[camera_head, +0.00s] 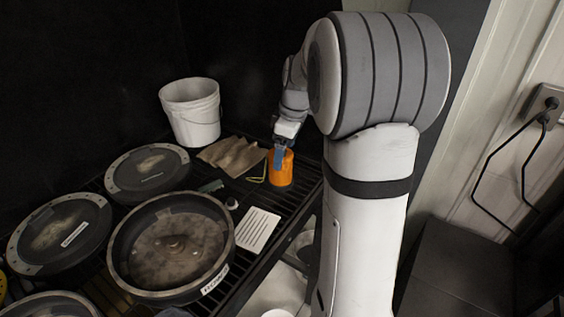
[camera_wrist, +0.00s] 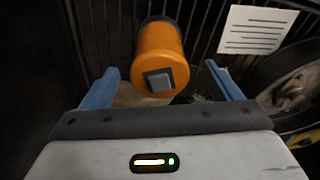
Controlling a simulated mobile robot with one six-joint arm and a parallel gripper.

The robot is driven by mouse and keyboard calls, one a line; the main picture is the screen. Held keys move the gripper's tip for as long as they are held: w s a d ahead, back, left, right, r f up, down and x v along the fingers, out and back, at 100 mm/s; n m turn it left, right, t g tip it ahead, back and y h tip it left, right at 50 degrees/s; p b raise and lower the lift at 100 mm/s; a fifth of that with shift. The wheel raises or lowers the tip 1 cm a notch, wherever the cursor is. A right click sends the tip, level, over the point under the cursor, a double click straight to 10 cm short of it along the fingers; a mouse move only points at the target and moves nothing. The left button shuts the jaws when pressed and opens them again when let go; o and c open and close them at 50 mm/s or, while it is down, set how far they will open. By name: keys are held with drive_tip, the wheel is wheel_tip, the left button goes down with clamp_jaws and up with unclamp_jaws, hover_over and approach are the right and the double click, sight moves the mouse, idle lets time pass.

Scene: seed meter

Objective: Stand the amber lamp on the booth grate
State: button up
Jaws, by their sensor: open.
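The amber lamp (camera_head: 281,169) is an orange cylinder that looks upright on the dark slatted booth grate (camera_head: 243,193), near the grate's right edge. In the wrist view the lamp (camera_wrist: 157,52) shows its orange top with a small dark-rimmed grey square. My gripper (camera_head: 281,150) is above and at the lamp. Its two blue fingers are spread on either side of the lamp in the wrist view (camera_wrist: 161,68), with visible gaps to both. The lamp's foot is partly hidden, so its contact with the grate is hard to judge.
A white bucket (camera_head: 191,112) stands behind, with a brown cloth (camera_head: 232,156) beside it. A printed white card (camera_head: 257,229) lies in front of the lamp. Round dark pans, including a large one (camera_head: 172,249), crowd the left. A cable (camera_head: 497,150) hangs on the right wall.

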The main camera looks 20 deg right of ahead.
drive_tip(key=r, duration=0.6)
drive_tip(key=shift+s+d+r, duration=0.15)
drive_tip(key=shift+s+d, duration=0.2)
drive_tip(key=shift+s, duration=0.05)
drive_tip(key=s+a+f+m, duration=0.2)
drive_tip(key=s+a+m, duration=0.1)
drive_tip(key=s, duration=0.4)
drive_tip(key=s+a+f+m+t+h, duration=0.1)
drive_tip(key=s+a+m, duration=0.2)
drive_tip(key=s+a, duration=0.2)
drive_tip(key=s+a+f+m, duration=0.2)
drive_tip(key=s+a+m, duration=0.1)
drive_tip(key=s, duration=0.6)
drive_tip(key=shift+s+a+f+t, duration=0.15)
drive_tip(key=shift+a+f+t, duration=0.2)
drive_tip(key=shift+a, duration=0.25)
drive_tip(key=shift+r, duration=0.1)
